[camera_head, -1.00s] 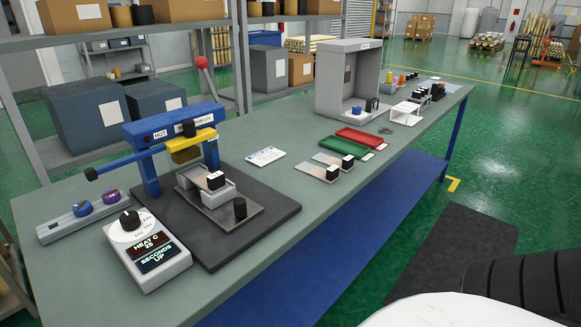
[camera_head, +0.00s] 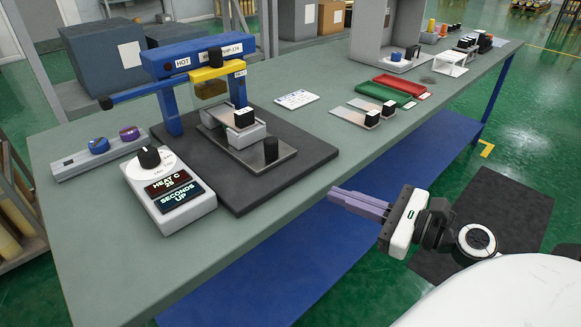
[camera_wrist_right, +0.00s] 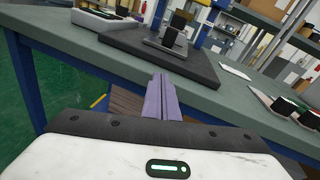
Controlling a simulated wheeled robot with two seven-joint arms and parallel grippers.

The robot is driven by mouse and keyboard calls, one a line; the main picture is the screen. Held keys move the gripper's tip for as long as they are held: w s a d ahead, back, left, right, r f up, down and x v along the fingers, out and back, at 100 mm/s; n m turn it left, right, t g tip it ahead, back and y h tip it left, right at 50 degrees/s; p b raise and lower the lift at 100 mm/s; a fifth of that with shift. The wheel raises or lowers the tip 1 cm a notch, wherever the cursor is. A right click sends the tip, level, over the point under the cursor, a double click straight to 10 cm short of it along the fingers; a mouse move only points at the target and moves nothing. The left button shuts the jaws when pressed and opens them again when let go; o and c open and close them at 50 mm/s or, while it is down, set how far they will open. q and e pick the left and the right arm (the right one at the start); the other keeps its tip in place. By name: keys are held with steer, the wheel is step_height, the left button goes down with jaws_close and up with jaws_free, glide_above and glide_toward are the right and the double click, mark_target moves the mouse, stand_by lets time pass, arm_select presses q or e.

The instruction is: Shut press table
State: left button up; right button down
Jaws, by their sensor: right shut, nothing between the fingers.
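The blue heat press (camera_head: 195,70) with a yellow crosspiece stands on a dark base mat (camera_head: 290,172) at the left of the bench. Its sliding table (camera_head: 262,160), a metal plate with a black knob (camera_head: 271,150) at its front end, sticks out toward the front of the press. A light block with a black-topped piece (camera_head: 243,118) sits on the table. My right gripper (camera_head: 345,200), with purple fingers, is shut and empty in front of the bench's front edge, right of the press. Its fingers also show in the right wrist view (camera_wrist_right: 162,98), pointing toward the press. My left gripper is not in view.
Sample plates (camera_head: 362,112), a red tray (camera_head: 400,86) and a green tray (camera_head: 380,94) lie to the right.

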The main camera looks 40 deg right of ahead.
step_height(320, 180, up, 3)
steer(key=m+t, duration=0.1)
steer(key=m, duration=0.1)
steer(key=p, duration=0.2)
glide_toward(277, 152)
steer(key=shift+y, duration=0.3)
steer(key=x, duration=0.5)
steer(key=shift+w+d, duration=0.1)
steer(key=shift+w+f, duration=0.1)
steer(key=shift+w, duration=0.45)
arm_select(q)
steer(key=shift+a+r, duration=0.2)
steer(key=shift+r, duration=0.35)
arm_select(e)
steer(key=shift+w, duration=0.1)
